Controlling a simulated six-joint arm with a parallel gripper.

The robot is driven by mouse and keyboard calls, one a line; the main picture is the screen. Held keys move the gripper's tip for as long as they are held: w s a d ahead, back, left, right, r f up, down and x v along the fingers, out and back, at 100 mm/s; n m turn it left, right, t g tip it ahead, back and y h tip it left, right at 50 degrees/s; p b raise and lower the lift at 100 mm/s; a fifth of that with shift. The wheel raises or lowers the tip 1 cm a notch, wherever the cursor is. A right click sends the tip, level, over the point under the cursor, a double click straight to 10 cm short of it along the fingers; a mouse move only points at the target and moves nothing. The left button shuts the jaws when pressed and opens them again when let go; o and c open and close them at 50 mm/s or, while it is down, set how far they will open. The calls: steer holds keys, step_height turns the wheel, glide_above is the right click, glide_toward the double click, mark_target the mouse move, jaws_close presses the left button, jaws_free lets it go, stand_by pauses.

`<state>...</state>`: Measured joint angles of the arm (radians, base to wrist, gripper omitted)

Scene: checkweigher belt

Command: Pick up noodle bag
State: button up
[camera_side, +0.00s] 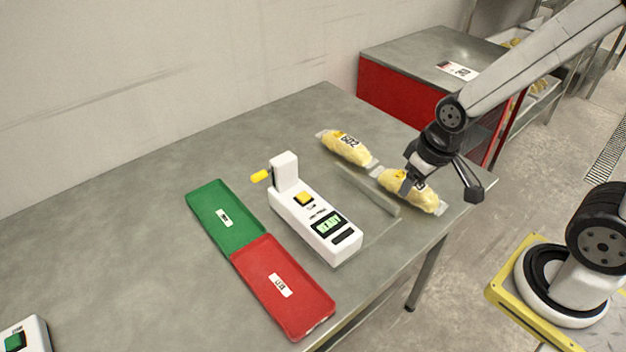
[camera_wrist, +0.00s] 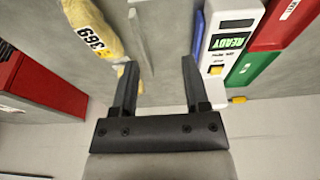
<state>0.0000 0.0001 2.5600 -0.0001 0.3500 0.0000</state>
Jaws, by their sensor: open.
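Two clear bags of yellow noodles lie on the grey steel table. The far noodle bag (camera_side: 346,148) carries a label that looks like 602. The near noodle bag (camera_side: 424,197) lies by the table's right edge, partly hidden behind my gripper (camera_side: 436,186). In the wrist view a noodle bag (camera_wrist: 92,30) labelled 369 lies at the upper left, outside the fingers. My gripper (camera_wrist: 157,75) is open, with nothing between its fingers in that view. In the side view its fingers are over the near bag; whether they touch it I cannot tell.
A low metal rail (camera_side: 368,190) runs beside the bags. Left of it stands a white device (camera_side: 322,226) reading READY, then a green tray (camera_side: 226,217) and a red tray (camera_side: 284,287). A red cabinet (camera_side: 385,98) stands behind the table.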

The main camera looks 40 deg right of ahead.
steer(key=o, duration=0.6)
steer(key=shift+c, duration=0.2)
steer(key=t, duration=0.2)
glide_toward(350, 141)
steer(key=shift+n, duration=0.3)
steer(key=x, duration=0.4)
steer(key=shift+w+d+f, duration=0.15)
steer(key=shift+w+f, duration=0.05)
steer(key=shift+f, duration=0.1)
steer(key=shift+x, duration=1.3)
